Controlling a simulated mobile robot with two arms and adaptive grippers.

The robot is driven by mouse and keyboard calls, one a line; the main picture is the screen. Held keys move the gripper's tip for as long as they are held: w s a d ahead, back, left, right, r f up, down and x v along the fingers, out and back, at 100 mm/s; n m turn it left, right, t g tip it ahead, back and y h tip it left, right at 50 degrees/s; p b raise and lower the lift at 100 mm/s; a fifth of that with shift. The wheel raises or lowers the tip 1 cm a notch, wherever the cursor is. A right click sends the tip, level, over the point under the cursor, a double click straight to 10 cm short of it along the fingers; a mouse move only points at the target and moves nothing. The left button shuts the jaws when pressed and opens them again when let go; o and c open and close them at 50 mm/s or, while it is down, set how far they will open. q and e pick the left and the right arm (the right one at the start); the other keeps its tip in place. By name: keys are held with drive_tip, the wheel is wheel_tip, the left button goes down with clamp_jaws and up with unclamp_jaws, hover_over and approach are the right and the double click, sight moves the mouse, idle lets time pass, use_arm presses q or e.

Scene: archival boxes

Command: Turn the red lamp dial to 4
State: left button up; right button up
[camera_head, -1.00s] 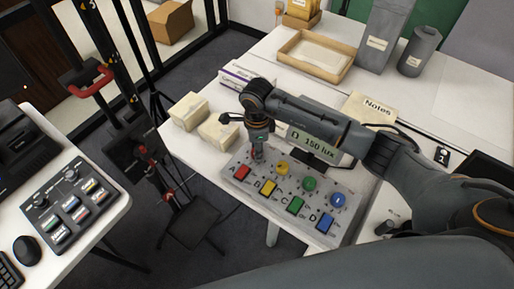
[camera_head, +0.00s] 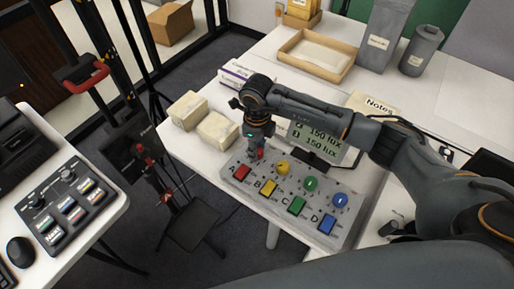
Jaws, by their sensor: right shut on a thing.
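The grey lamp panel (camera_head: 343,208) lies on the white table. It carries a row of dials behind a row of square buttons marked A to D. The red dial (camera_head: 260,155) is at the left end of the dial row, mostly hidden by my right gripper (camera_head: 256,152). That gripper points down from above and is shut on the red dial. The number the dial points to cannot be read. The yellow dial (camera_head: 283,168), green dial (camera_head: 311,184) and blue dial (camera_head: 341,200) are uncovered. My left gripper is not in view.
The red button (camera_head: 241,173) sits just in front of the gripper. Pale boxes (camera_head: 217,132) stand left of the panel. A wooden tray (camera_head: 280,49) and grey containers (camera_head: 422,50) are farther back. A Notes folder (camera_head: 370,102) lies behind my right arm.

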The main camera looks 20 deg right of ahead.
drive_tip(key=shift+m, duration=0.3)
drive_tip(key=o, duration=1.2)
drive_tip(key=shift+c, duration=0.2)
drive_tip(key=shift+r, duration=0.15)
wheel_tip(320, 180, up, 12)
drive_tip(key=shift+f, duration=0.2)
